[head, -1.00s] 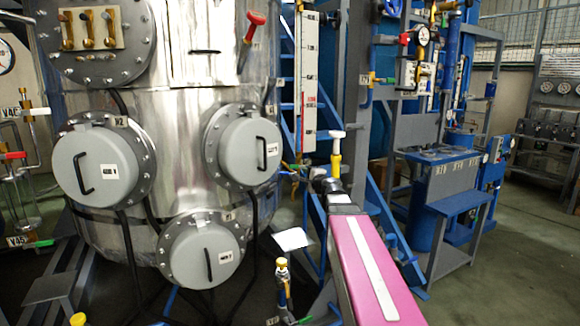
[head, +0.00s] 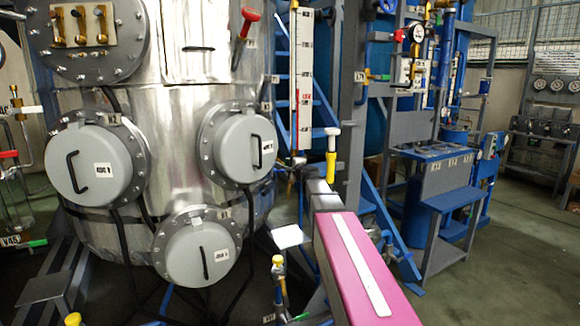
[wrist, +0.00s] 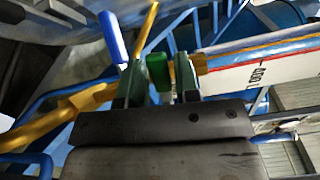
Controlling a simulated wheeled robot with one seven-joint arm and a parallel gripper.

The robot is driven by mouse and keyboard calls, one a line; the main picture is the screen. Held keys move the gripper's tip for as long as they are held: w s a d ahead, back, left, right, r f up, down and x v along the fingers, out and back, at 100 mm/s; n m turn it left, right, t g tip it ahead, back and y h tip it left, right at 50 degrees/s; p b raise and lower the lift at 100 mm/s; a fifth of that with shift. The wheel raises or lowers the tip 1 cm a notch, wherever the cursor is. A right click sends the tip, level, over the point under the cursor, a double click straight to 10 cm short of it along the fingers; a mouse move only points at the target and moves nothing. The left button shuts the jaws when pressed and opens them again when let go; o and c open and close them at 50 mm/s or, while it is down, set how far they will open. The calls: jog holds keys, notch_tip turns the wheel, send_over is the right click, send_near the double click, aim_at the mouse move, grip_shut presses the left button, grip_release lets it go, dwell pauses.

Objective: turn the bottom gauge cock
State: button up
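The level gauge (head: 304,75) is a tall white scale with a red line, beside the steel vessel. Its lower end (wrist: 280,68) lies sideways in the wrist view, with a brass fitting (wrist: 201,63) at its end. A green handle (wrist: 158,72), seemingly the bottom cock's, sits between the two fingers of my gripper (wrist: 160,82). It is close to the left finger, with a narrow gap on the right. The fingers look open around it; I cannot tell whether they touch it. In the head view, my arm largely hides the cock.
A blue handle (wrist: 112,37) and a yellow bar (wrist: 148,28) lie close beyond the fingers. The steel vessel (head: 160,100) with grey round covers stands left of my arm. A blue ladder frame (head: 385,225) stands to the right. Open floor (head: 520,250) lies farther right.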

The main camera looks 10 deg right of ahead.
grip_shut()
